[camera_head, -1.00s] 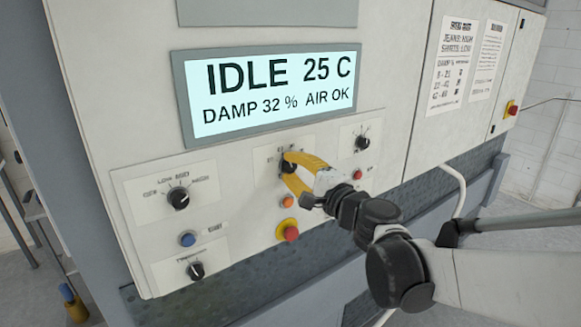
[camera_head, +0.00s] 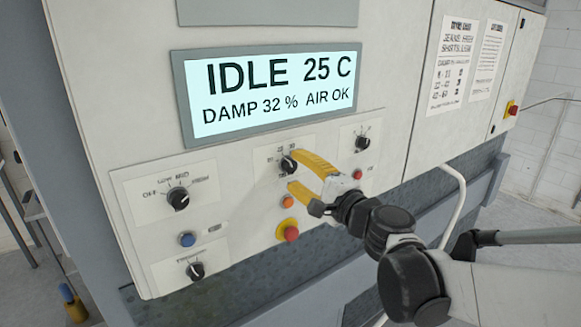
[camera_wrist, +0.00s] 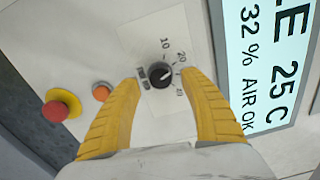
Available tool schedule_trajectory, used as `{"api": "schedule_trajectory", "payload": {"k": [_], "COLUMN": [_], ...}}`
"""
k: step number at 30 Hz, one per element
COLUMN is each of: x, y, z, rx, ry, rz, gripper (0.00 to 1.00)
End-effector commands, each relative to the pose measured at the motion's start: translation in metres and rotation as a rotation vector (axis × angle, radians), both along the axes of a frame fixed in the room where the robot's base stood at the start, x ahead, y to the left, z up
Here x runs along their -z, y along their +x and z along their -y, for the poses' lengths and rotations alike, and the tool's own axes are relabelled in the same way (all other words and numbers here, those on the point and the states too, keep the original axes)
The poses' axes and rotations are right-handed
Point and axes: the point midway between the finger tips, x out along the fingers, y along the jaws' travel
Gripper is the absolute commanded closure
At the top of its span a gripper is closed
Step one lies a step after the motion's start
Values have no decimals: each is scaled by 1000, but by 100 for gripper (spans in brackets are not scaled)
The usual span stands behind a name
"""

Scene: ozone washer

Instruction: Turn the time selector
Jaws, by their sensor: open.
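The time selector (camera_head: 288,165) is a small black knob on a white plate at the middle of the control panel. It also shows in the wrist view (camera_wrist: 160,75), ringed by a scale with 10, 20 and a partly unclear third number. Its light pointer mark appears turned toward the 20 side; the exact setting is hard to tell. My gripper (camera_head: 297,172) has yellow fingers spread wide and holds nothing. In the wrist view my gripper (camera_wrist: 162,82) has one finger to each side of the knob, with clear gaps.
An orange button (camera_head: 287,202) and a red emergency stop (camera_head: 288,231) on a yellow base sit below the selector. A heat knob (camera_head: 178,198), a blue button (camera_head: 187,240) and another knob (camera_head: 196,271) are at left. The display (camera_head: 270,95) reads IDLE above.

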Motion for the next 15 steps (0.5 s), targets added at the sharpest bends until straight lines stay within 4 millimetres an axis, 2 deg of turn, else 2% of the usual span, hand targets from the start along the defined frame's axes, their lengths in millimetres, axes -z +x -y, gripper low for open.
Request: {"api": "schedule_trajectory", "payload": {"k": [3,9,15], "x": [1,1,1], "y": [-24,-58,-76], "z": [17,39,51], "rx": [3,2,1], "ry": [0,0,0], "rz": [0,0,0], "gripper": [48,48,48]}}
